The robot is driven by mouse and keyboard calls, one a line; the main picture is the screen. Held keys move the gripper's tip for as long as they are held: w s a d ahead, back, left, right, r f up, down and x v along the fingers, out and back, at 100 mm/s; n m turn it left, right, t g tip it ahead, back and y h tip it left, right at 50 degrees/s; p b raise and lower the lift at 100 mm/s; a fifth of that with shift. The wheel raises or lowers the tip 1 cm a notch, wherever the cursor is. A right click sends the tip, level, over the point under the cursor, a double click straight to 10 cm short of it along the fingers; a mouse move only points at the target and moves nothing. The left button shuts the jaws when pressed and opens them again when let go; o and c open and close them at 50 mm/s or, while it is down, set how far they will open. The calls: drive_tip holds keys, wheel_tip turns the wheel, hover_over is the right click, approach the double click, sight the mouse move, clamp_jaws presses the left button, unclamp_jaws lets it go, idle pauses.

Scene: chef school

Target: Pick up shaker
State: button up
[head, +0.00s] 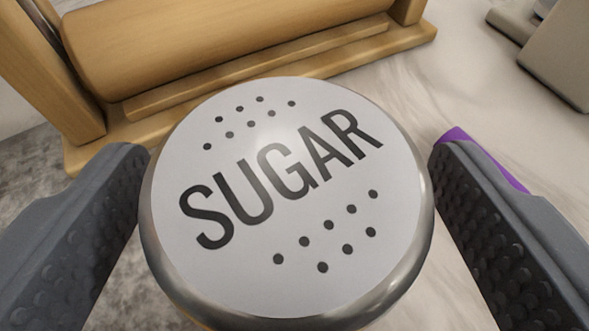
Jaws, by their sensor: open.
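The shaker (300,235) fills the middle of the head view, seen from above. Its round pale lid has a metal rim, several small dark holes and the word SUGAR. The lid hides its body. My gripper (288,185) is open, with one dark textured finger on the left of the lid and one on the right. The left finger looks very close to the rim, and the right finger is also near it. I cannot tell whether either one touches.
A wooden stand holding a rolling pin (230,40) lies just behind the shaker. A grey-beige object (562,55) stands at the upper right. The pale marbled counter (440,90) is clear between them. A purple strip shows behind the right finger.

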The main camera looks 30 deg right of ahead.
drive_tip(key=shift+w, duration=0.1)
drive_tip(key=shift+c, duration=0.3)
drive_tip(key=c, duration=1.1)
